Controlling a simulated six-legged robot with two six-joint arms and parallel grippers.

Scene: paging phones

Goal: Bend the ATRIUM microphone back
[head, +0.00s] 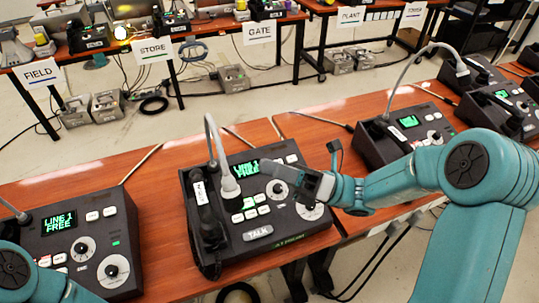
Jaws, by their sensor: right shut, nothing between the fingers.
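The middle paging phone (291,222), with a front label that reads like ATRIUM, sits on the wooden desk. Its grey gooseneck microphone (229,185) arches up from the back and curls forward, so its head hangs low over the panel beside the buttons. A black handset (204,215) lies in the cradle at the left. The screen (246,169) reads LINE 1 FREE. My right gripper (268,168) is shut and empty over the phone's upper right, pointing left, right of the microphone head and apart from it. My left arm shows at the bottom left; its gripper is out of view.
Another phone (72,222) stands at the left, and one with a gooseneck (408,133) stands at the right. More phones (497,106) are farther right. A gap separates the front desks (160,160) from the back tables, labelled FIELD, STORE and GATE (259,33).

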